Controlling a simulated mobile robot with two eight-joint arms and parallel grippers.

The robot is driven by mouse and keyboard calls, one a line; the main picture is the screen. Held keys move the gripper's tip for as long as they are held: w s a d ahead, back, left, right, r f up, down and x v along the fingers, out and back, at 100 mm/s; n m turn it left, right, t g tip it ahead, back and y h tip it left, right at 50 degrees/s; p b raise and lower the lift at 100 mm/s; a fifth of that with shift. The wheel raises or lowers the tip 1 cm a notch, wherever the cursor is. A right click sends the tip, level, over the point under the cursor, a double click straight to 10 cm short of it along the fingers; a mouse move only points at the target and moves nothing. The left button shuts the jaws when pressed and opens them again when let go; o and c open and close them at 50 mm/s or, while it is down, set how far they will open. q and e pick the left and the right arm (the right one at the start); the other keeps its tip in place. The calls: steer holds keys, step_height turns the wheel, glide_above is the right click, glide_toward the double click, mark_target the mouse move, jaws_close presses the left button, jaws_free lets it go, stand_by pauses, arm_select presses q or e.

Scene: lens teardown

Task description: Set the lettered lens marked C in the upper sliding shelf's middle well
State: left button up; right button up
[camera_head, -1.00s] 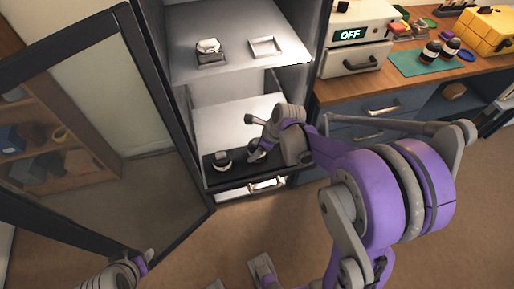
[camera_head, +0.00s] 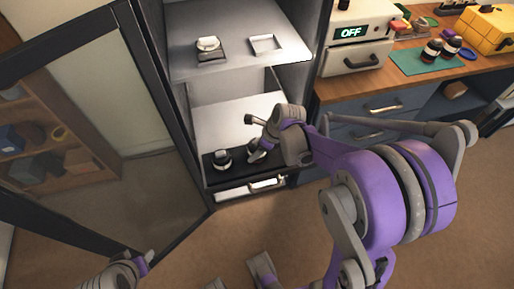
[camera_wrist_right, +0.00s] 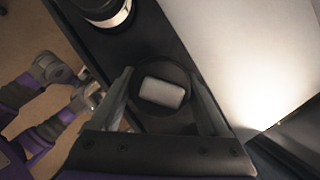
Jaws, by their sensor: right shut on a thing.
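My right gripper (camera_head: 256,151) is low at the black shelf (camera_head: 240,173) in the open cabinet. In the right wrist view its fingers (camera_wrist_right: 165,105) are shut on a dark round lens (camera_wrist_right: 141,82), with a pale rectangular patch (camera_wrist_right: 161,93) on top. I cannot read a letter on it. Another dark lens with a pale band (camera_head: 222,160) stands on the black shelf to its left. The upper shelf (camera_head: 236,25) holds a lens (camera_head: 208,44) in a left square well and has an empty square well (camera_head: 266,46) to the right. My left gripper (camera_head: 147,258) is at lower left, its jaws unclear.
The glass door (camera_head: 95,130) stands open on the left. A wooden counter (camera_head: 335,90) on the right carries a device reading OFF (camera_head: 357,45), a green mat (camera_head: 420,62) and a yellow box (camera_head: 488,35). A white surface (camera_head: 235,118) lies behind the black shelf.

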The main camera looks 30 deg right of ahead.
steer(key=shift+f+b, duration=0.55)
steer(key=shift+f, duration=0.2)
steer(key=o, duration=1.2)
steer(key=shift+o, duration=0.2)
steer(key=shift+r, duration=0.1)
steer(key=shift+r+p, duration=3.25)
steer(key=shift+r, duration=1.25)
steer(key=s+a+r+n+t+h+p, duration=0.1)
steer(key=s+a+r+n, duration=0.2)
steer(key=s+n, duration=0.5)
steer(key=s+a+r+n+h+p, duration=0.1)
steer(key=s+r+n, duration=0.4)
steer(key=n, duration=1.5)
steer(key=s+a+p, duration=0.1)
steer(key=s+a, duration=0.1)
steer(key=shift+s+a+t+h, duration=0.3)
steer(key=shift+s+t+h, duration=0.05)
steer(key=shift+t+h, duration=0.05)
